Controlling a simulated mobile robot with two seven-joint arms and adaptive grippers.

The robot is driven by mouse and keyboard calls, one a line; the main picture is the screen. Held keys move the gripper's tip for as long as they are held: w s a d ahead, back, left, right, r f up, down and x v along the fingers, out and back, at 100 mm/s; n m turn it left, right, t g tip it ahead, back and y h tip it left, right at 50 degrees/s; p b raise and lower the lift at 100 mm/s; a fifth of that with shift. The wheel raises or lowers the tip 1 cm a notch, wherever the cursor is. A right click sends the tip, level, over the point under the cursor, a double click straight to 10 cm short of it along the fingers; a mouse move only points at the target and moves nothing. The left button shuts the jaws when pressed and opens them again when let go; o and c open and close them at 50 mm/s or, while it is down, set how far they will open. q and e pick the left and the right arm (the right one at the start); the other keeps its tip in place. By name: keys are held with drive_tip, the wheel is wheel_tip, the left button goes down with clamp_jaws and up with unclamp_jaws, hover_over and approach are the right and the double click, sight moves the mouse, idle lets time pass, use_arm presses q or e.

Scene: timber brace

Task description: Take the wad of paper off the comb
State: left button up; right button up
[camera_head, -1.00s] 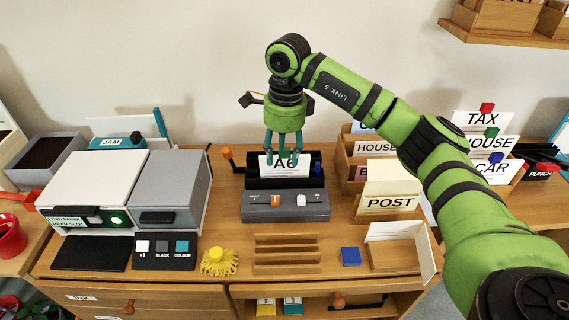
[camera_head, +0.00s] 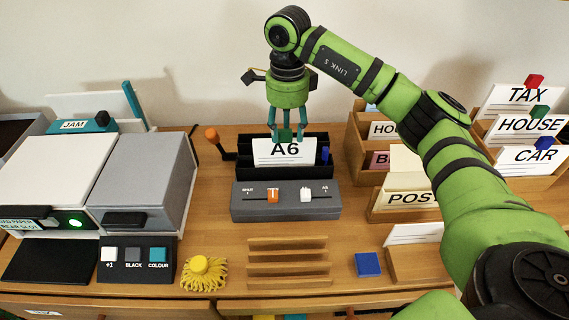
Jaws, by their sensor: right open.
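A white wad of paper marked A6 (camera_head: 284,153) stands upright in a black trough-like holder (camera_head: 258,180) behind a grey control panel (camera_head: 286,201). I cannot make out separate comb teeth; the wad covers part of the holder. My right gripper (camera_head: 287,135) is open and points down, with its teal fingers at the wad's top edge. A dark green piece shows between the fingers; I cannot tell whether it is a finger or a tab on the paper. Contact with the paper is also unclear. My left gripper is not in view.
An orange-knobbed lever (camera_head: 215,140) stands left of the holder, and grey machines (camera_head: 147,180) farther left. A wooden sorter (camera_head: 362,150) and labelled cards (camera_head: 527,128) stand to the right. In front lie a yellow fringed thing (camera_head: 203,272), a slatted wooden rack (camera_head: 288,262) and a blue block (camera_head: 367,264).

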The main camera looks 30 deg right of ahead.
sight(285, 143)
drive_tip(key=shift+w+f, duration=0.1)
drive_tip(key=shift+f, duration=0.7)
drive_tip(key=f, duration=0.1)
drive_tip(key=f+p, duration=0.1)
drive_tip(key=f, duration=0.3)
drive_tip(key=shift+a+f+p, duration=0.15)
drive_tip(key=shift+a+p, duration=0.1)
drive_tip(key=shift+p, duration=0.05)
drive_tip(key=shift+f, duration=0.35)
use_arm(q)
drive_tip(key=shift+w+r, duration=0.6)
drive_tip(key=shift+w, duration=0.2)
use_arm(e)
drive_tip(key=shift+c, duration=0.4)
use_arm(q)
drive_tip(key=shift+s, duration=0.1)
use_arm(e)
clamp_jaws()
